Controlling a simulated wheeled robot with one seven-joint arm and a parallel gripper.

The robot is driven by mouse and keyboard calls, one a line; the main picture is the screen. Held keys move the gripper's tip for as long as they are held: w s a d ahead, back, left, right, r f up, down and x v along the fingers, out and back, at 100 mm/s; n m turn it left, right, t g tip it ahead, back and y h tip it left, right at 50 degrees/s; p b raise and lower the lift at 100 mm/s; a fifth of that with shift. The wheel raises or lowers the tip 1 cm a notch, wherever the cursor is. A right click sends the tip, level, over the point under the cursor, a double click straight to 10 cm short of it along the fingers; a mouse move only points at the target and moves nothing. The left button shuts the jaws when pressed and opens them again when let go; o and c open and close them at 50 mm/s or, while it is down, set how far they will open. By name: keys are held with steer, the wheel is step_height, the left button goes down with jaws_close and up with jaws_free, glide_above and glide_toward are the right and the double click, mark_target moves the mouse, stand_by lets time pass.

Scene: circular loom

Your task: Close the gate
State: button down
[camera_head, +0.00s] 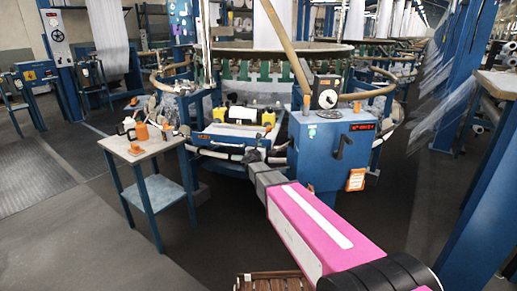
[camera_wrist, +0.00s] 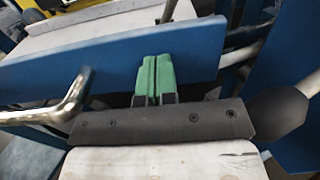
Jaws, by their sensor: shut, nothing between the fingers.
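My gripper (camera_head: 254,156) reaches forward to the front of the loom, just left of the blue control cabinet (camera_head: 322,155). In the wrist view its two green fingers (camera_wrist: 155,78) are pressed together with nothing between them. They are in front of a long blue panel (camera_wrist: 105,68); whether they touch it I cannot tell. A bent chrome bar (camera_wrist: 68,102) lies left of the fingers. I take the low rail (camera_head: 216,154) at the loom's front to be part of the gate, but cannot tell surely. My gripper hides its right end.
A small blue-legged table (camera_head: 142,149) with orange and white items stands left of the loom. A blue post (camera_head: 480,195) is close on the right. The dark floor (camera_head: 95,240) at front left is clear. A brown slatted thing (camera_head: 272,283) shows at the bottom edge.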

steer(key=x, duration=1.5)
steer(key=shift+s, duration=0.3)
